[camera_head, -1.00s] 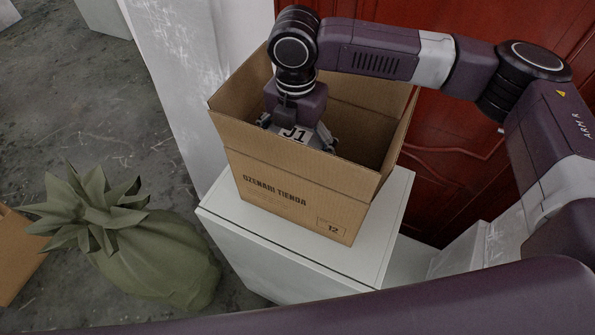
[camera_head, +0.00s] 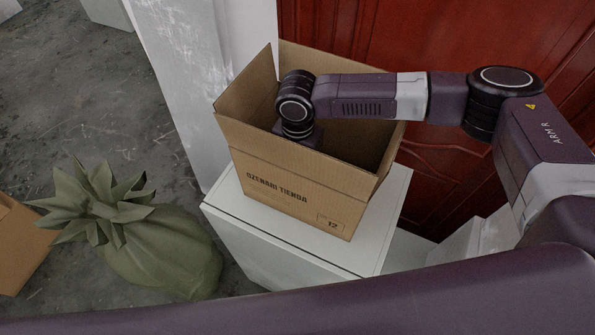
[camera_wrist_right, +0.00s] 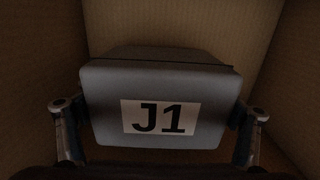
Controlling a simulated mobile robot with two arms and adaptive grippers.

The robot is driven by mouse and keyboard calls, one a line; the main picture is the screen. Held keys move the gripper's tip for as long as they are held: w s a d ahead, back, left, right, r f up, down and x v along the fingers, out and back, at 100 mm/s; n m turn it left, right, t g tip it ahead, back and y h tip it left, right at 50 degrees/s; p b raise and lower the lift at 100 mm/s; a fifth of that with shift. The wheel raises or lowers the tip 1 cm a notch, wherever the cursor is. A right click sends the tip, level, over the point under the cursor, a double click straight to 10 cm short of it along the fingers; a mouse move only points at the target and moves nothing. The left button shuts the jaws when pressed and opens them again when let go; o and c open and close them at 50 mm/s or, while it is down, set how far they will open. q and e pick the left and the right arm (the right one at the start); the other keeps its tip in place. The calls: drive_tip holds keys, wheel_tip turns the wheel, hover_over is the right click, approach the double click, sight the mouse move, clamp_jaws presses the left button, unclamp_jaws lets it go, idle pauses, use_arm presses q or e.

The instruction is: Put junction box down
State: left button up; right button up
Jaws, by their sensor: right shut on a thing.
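The junction box (camera_wrist_right: 160,90) is a grey box with a white label reading J1. In the right wrist view it sits between the two fingers of my right gripper (camera_wrist_right: 158,118), which is shut on it. Cardboard walls surround it there. In the head view my right arm reaches down into the open cardboard box (camera_head: 290,190), and its wall hides the gripper and the junction box. Whether the junction box touches the carton's floor cannot be told. My left gripper is not in view.
The cardboard box stands on a white cabinet (camera_head: 375,245) before a red panelled door (camera_head: 450,60). A green sack-like plant shape (camera_head: 165,250) stands on the grey floor at left. Another cardboard box (camera_head: 20,245) is at the left edge. A white pillar (camera_head: 185,80) rises behind.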

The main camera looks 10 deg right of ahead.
drive_tip(key=shift+f, duration=0.55)
drive_tip(key=o, duration=1.6)
drive_tip(key=shift+r, duration=0.25)
wheel_tip(320, 180, up, 12)
drive_tip(key=b, duration=0.4)
drive_tip(key=shift+f+b, duration=0.25)
drive_tip(key=shift+b, duration=0.05)
drive_tip(key=shift+r, duration=0.65)
